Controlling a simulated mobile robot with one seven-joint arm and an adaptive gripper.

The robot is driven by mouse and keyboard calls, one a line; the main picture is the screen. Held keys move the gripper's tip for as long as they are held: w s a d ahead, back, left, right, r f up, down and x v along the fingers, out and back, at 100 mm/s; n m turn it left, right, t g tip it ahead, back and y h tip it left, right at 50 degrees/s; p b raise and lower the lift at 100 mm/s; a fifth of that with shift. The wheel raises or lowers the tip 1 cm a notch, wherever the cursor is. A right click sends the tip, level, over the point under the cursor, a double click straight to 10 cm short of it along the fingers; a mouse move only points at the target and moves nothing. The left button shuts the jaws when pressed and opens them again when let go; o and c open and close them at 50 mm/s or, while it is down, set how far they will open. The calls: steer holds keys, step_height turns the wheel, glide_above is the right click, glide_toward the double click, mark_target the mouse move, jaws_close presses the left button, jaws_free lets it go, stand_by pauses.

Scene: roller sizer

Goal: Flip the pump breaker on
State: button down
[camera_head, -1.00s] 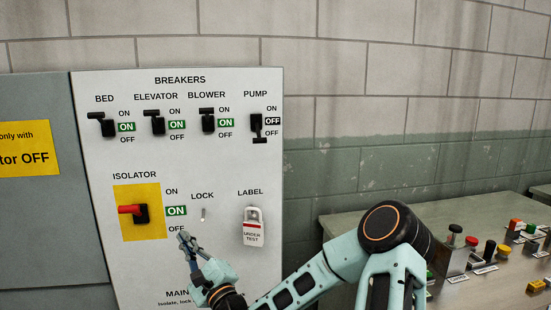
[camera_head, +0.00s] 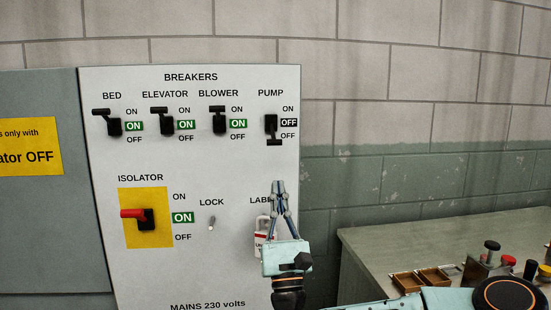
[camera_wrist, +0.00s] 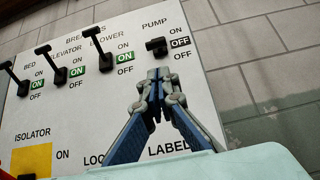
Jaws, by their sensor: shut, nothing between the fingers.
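The pump breaker (camera_head: 271,126) is a black lever switch at the right end of the top row on the white panel (camera_head: 190,275). Its handle points down, and the flag beside it reads OFF. My gripper (camera_head: 278,183) is shut and empty, pointing up below the pump breaker, in front of the label area. In the wrist view the fingertips (camera_wrist: 159,74) are below the pump breaker (camera_wrist: 157,46), apart from it in the picture. The gap in depth to the panel is hard to tell.
The bed (camera_head: 113,124), elevator (camera_head: 165,122) and blower (camera_head: 218,121) breakers have handles up and read ON. The red isolator handle (camera_head: 133,213) reads ON. A white tag (camera_head: 262,240) hangs partly behind my gripper. A bench (camera_head: 400,240) stands at right.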

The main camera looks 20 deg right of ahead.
mark_target(273, 134)
steer(key=x, duration=1)
steer(key=shift+w, duration=0.1)
steer(key=shift+p, duration=0.6)
steer(key=shift+r+g, duration=0.15)
steer(key=shift+g, duration=0.15)
